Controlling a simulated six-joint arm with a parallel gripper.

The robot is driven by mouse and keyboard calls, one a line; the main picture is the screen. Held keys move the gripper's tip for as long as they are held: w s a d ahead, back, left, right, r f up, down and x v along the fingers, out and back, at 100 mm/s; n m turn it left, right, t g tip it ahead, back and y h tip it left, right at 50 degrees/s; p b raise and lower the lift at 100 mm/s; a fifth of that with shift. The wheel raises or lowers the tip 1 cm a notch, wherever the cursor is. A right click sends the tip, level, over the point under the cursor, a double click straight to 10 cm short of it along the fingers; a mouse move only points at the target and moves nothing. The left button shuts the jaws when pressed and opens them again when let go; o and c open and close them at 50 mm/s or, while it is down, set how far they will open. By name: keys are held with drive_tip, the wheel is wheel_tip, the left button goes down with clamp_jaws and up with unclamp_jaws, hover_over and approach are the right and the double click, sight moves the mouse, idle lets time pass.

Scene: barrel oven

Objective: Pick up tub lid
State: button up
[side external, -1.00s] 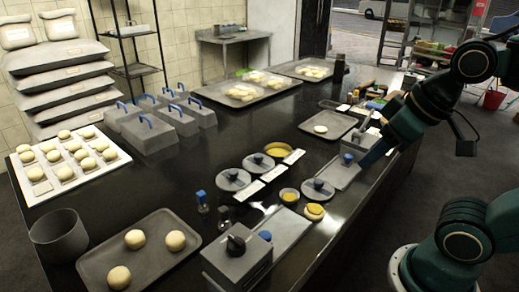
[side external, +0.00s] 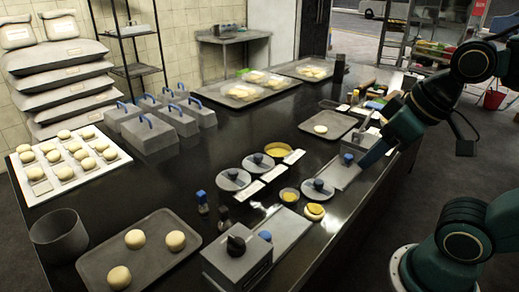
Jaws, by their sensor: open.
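Several round grey lids with dark blue knobs lie among the small tubs at the middle of the black counter: one at the left (side external: 233,180), one behind it (side external: 257,163) and one at the right (side external: 317,190). I cannot tell which of them is the tub lid, or whether each sits on a tub. A tub with yellow filling (side external: 277,149) stands uncovered beside the rear lid, and a smaller one (side external: 289,196) is near the right lid. My gripper (side external: 372,155) is open, low over the counter's right side, apart from the round lids. Its fingertips are small and partly unclear.
A grey tray (side external: 340,174) with a dark blue knob is next to my gripper. A grey box device (side external: 237,258) stands at the front edge. Dough trays (side external: 140,250), a bowl (side external: 59,237) and blue-handled boxes (side external: 152,131) are farther left. The black counter between is mostly clear.

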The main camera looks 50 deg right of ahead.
drive_tip(key=shift+o, duration=0.2)
drive_tip(key=shift+w, duration=0.1)
drive_tip(key=m+g, duration=0.6)
drive_tip(key=m, duration=1.4)
hover_over(320, 181)
wheel_tip(320, 181, down, 13)
drive_tip(key=shift+d+f, duration=0.1)
drive_tip(key=shift+f, duration=0.1)
wheel_tip(320, 181, down, 8)
drive_tip(key=shift+f, duration=0.2)
